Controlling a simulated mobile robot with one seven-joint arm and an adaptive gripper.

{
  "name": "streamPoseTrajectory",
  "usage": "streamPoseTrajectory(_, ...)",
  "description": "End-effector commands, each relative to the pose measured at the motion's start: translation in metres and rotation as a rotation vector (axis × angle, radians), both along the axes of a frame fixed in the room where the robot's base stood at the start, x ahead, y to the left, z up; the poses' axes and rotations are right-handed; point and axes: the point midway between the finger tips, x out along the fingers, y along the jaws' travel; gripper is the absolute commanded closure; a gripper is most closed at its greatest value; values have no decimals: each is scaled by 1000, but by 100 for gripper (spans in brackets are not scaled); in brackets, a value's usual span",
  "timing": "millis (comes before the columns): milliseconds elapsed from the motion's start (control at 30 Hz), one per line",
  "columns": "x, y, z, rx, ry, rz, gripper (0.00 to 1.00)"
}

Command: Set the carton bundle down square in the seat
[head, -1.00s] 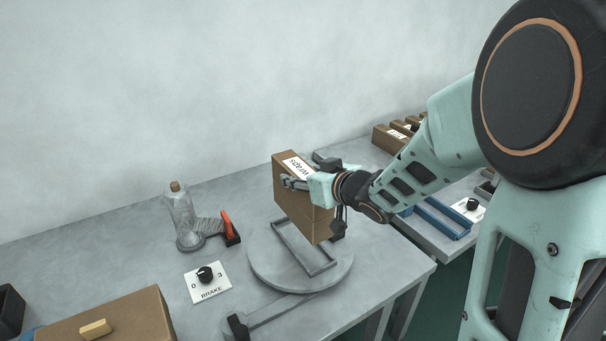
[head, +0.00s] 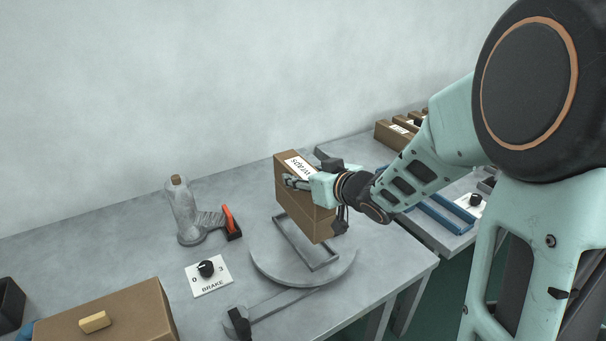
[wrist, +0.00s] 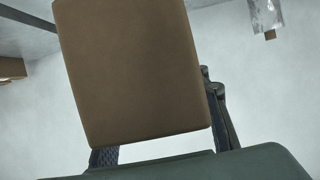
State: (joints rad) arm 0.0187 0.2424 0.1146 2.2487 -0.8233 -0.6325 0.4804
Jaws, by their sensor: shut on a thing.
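The carton bundle (head: 306,211) is a brown box with a white label on top. My gripper (head: 298,182) is shut on its upper part and holds it upright over the turntable. The seat (head: 320,267) is a grey rectangular frame on the round grey turntable (head: 343,272). The bundle's lower end appears just above the seat's far part, and I cannot tell whether it touches the frame. In the wrist view, the bundle (wrist: 135,70) fills the middle between the fingers. The seat is hidden there.
A large carton (head: 120,318) with a yellow block (head: 95,322) is at the lower left. Several boxes (head: 390,137) stand at the back right.

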Motion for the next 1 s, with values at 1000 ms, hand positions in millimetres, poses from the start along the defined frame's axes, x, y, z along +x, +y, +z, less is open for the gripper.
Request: streamPoseTrajectory(1000, 1, 0, -72, 2, -6, -1, 100)
